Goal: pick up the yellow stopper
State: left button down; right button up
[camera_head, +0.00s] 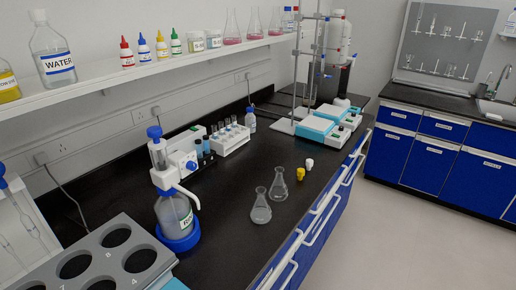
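The yellow stopper (300,174) is a small yellow piece on the black bench top, near the bench's front edge, right of centre in the head view. A similar white stopper (309,164) stands just behind it and to its right. Two clear conical flasks, a rear one (278,186) and a front one (261,208), stand to the left of the yellow stopper. Neither of my grippers shows in the head view.
A bottle with a dispenser (174,212) stands left on the bench top (225,245). A white tube rack (230,140), stirrer plates (318,128) and a grey rack with holes (145,283) also stand there. A bottle shelf (110,85) overhangs the bench's rear.

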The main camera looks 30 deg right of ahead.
aim_at(301, 172)
jog(key=k+z, duration=0.1)
jog(key=z, duration=0.3)
jog(key=k+z, duration=0.1)
jog(key=z, duration=0.25)
jog(key=l+z, duration=0.15)
jog(key=z, duration=0.25)
jog(key=k, duration=0.05)
